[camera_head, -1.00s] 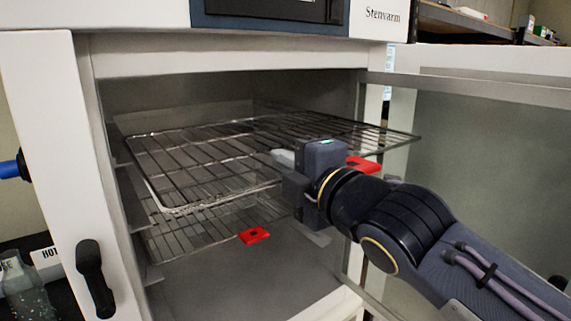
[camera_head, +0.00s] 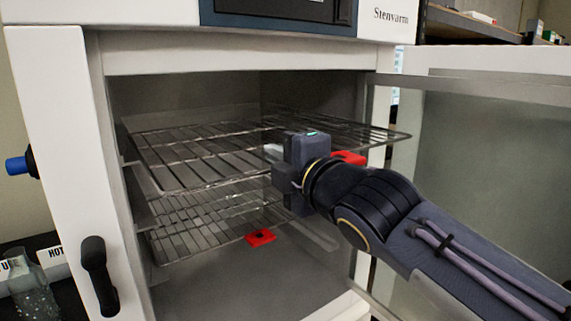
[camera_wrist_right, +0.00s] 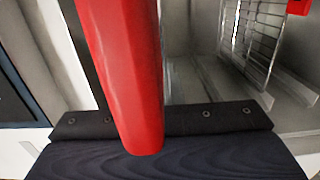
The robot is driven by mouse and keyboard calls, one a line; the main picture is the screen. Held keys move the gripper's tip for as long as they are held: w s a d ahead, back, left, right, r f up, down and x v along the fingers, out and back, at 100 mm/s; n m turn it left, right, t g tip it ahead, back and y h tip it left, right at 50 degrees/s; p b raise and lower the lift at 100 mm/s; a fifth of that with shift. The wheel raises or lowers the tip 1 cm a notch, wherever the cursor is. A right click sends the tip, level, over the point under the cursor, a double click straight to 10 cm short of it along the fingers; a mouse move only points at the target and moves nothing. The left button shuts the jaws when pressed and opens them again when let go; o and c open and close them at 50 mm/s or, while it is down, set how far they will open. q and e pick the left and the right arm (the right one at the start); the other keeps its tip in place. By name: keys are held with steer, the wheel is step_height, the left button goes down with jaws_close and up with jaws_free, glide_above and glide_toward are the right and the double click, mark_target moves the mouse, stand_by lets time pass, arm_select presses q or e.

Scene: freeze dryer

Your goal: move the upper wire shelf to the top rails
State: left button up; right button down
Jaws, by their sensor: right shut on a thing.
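The upper wire shelf (camera_head: 205,155) is inside the open chamber, turned askew. Its right corner sticks out past the right side of the opening. A red tag (camera_head: 350,158) sits at its front edge, right of the gripper. My right gripper (camera_head: 283,176) is shut on the front part of this shelf. In the right wrist view, a large red piece (camera_wrist_right: 125,75) stands right before the gripper's dark edge. The exact grip contact is hidden. The lower wire shelf (camera_head: 200,222), with its own red tag (camera_head: 260,237), lies below. My left gripper is not in view.
The white cabinet's left front post (camera_head: 60,150) carries a black handle (camera_head: 97,275). The glass door (camera_head: 490,170) stands open at the right, close to my right arm. The space above the upper shelf is clear.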

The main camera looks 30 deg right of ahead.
steer(key=b, duration=0.2)
glide_toward(226, 132)
steer(key=shift+s+d, duration=0.45)
steer(key=shift+s, duration=0.4)
steer(key=shift+w+a+f+b, duration=0.15)
steer(key=shift+w+b, duration=0.5)
steer(key=shift+w, duration=0.9)
steer(key=shift+w+a, duration=0.15)
steer(key=shift+w, duration=1.15)
steer(key=shift+w+a, duration=0.1)
steer(key=shift+w, duration=1.6)
steer(key=shift+w+a, duration=0.1)
steer(key=shift+w, duration=1.35)
